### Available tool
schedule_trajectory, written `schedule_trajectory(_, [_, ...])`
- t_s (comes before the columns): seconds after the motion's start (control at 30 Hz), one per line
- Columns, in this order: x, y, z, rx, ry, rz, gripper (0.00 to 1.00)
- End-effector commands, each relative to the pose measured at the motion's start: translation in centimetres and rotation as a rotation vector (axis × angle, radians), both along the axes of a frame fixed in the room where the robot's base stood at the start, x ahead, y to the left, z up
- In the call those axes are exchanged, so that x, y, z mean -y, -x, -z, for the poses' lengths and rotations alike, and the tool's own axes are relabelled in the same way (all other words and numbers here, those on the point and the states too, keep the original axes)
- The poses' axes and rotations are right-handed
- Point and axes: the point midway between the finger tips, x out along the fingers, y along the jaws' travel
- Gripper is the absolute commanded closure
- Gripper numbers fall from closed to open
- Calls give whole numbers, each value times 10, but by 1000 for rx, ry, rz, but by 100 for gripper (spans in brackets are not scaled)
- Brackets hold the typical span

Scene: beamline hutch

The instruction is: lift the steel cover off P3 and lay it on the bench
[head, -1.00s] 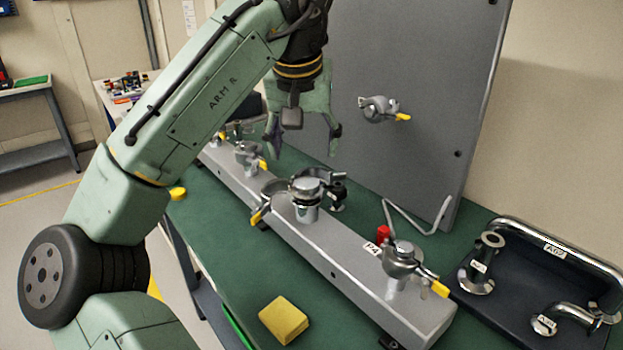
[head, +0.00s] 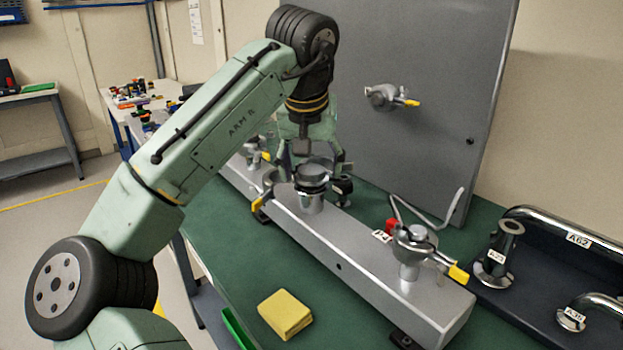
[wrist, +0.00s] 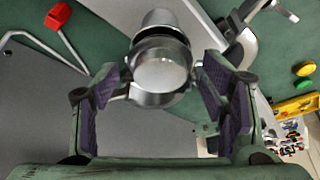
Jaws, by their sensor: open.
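The P3 port is the middle one on the grey manifold (head: 340,245); its label is not readable. The steel cover (head: 312,170) sits on top of it, partly hidden by my gripper in the head view. In the wrist view the round cover (wrist: 161,70) lies ahead, between my two fingers. My gripper (head: 313,165) is open, with a finger on either side of the cover; I cannot tell whether they touch it. A clamp with a yellow handle (head: 257,204) hangs open beside the port. The green bench (head: 235,265) has bare surface in front.
The P4 port (head: 409,250) stands to the right, clamped. A yellow block (head: 285,313) lies on the bench in front. A dark tray (head: 540,280) with steel pipe pieces is at the right. A grey upright panel (head: 420,90) stands behind.

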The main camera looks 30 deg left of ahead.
Motion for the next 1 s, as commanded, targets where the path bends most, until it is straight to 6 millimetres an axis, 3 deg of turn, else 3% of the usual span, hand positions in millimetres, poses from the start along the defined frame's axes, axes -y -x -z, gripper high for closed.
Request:
schedule_trajectory(0.07, [0,0,-1,0,0,0,35])
schedule_trajectory(0.7, [0,0,0,0,0,1,77])
schedule_trajectory(0.83, [0,0,-1,0,0,1,79])
schedule_trajectory(0.9, [0,0,0,0,0,1,91])
schedule_trajectory(1.0, [0,0,-1,-1,1,1,97])
